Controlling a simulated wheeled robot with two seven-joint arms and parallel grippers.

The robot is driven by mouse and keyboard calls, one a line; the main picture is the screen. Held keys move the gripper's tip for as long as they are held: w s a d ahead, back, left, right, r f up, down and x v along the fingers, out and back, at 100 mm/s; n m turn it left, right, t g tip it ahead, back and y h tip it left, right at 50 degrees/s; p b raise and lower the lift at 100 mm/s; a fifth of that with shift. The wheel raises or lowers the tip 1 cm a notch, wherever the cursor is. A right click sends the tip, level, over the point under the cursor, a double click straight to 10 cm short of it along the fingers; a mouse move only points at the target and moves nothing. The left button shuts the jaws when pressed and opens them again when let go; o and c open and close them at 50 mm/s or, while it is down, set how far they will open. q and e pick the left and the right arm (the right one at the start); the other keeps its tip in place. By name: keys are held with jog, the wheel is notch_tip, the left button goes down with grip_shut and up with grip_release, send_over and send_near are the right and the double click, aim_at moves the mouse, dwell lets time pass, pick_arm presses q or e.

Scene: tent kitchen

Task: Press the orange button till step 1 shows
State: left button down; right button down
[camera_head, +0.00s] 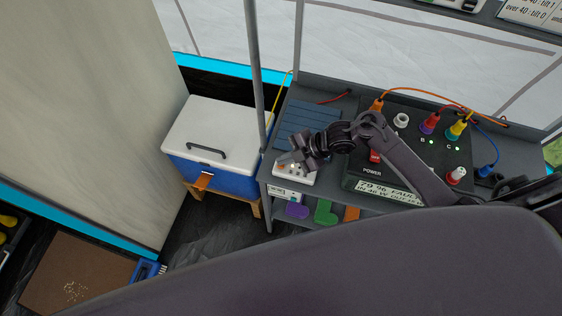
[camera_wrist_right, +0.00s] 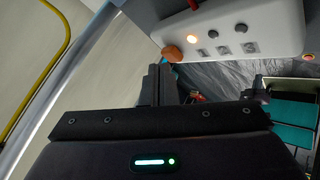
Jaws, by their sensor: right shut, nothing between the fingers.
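A white control box (camera_head: 296,174) sits on the grey bench, partly hidden by my right gripper (camera_head: 288,160). In the right wrist view the box's white face (camera_wrist_right: 275,20) shows at the top. My right gripper's fingers (camera_wrist_right: 160,72) are shut and empty, just below the button in that view. I cannot tell whether they touch it. My left gripper is not in view.
A black power unit (camera_head: 425,140) with coloured plugs, cables and a text display (camera_head: 391,193) stands right of the gripper. A blue-and-white cooler (camera_head: 215,140) is to the left. A tent pole (camera_head: 256,80) rises near the bench's left end. Coloured pieces lie on the lower shelf.

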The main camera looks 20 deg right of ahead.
jog(key=shift+r, duration=0.45)
jog(key=shift+r, duration=0.1)
notch_tip(320, 180, up, 5)
jog(key=p, duration=0.4)
jog(key=shift+p, duration=0.3)
dwell(0.5)
